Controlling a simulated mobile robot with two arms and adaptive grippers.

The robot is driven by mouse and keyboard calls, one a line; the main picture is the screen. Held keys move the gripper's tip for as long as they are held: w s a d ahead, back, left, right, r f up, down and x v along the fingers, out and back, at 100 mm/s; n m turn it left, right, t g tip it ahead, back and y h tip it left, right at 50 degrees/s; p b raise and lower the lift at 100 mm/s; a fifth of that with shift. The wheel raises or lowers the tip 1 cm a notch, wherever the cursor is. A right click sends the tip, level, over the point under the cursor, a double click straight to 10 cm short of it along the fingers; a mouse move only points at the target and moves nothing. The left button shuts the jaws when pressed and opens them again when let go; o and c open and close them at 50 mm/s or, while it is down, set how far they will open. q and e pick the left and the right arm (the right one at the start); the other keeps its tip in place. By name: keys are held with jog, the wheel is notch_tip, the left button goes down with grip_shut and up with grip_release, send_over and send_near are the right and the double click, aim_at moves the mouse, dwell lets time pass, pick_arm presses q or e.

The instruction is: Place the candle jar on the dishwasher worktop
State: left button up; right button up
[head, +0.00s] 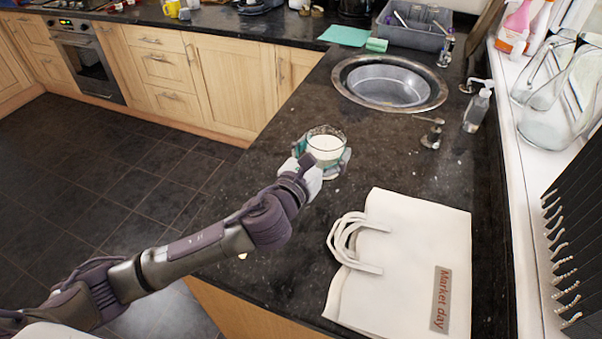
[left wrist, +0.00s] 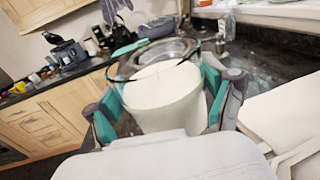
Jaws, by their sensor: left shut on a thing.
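The candle jar (head: 326,146) is a clear glass with white wax inside. In the head view it is over the black granite worktop (head: 270,240), in front of the round sink. My left gripper (head: 322,162) is shut on the jar, with teal-padded fingers on both sides of it. In the left wrist view the jar (left wrist: 165,95) fills the space between the fingers and looks upright or slightly tilted. I cannot tell whether the jar's base touches the worktop. My right gripper is not in view.
A white "Market day" bag (head: 415,260) lies on the worktop at the right front. Behind the jar are the round sink (head: 390,85), a tap (head: 433,133) and a soap bottle (head: 478,108). Glass jars (head: 555,105) stand on the sill. Bare worktop lies left of the bag.

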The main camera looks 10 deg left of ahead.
pick_arm(q)
jog(key=shift+w+d+r, duration=0.2)
jog(key=shift+w+r, duration=0.15)
jog(key=shift+w, duration=0.1)
jog(key=shift+w+d+r, duration=0.2)
jog(key=shift+w+r, duration=0.15)
jog(key=shift+w, duration=0.1)
jog(key=w+a+f, duration=0.2)
jog(key=a+f, duration=0.1)
jog(key=w+a+f+b, duration=0.1)
jog(key=a+f, duration=0.2)
jog(key=f, duration=0.1)
jog(key=w+a+f+b, duration=0.1)
jog(key=w+a+f, duration=0.1)
jog(key=a+f, duration=0.2)
jog(key=shift+w+a, duration=0.1)
jog(key=shift+w, duration=0.25)
jog(key=o, duration=1.2)
jog(key=shift+o, duration=0.6)
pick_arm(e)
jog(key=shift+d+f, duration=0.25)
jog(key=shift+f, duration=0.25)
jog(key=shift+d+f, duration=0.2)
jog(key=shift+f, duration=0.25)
pick_arm(q)
jog(key=shift+s, duration=0.1)
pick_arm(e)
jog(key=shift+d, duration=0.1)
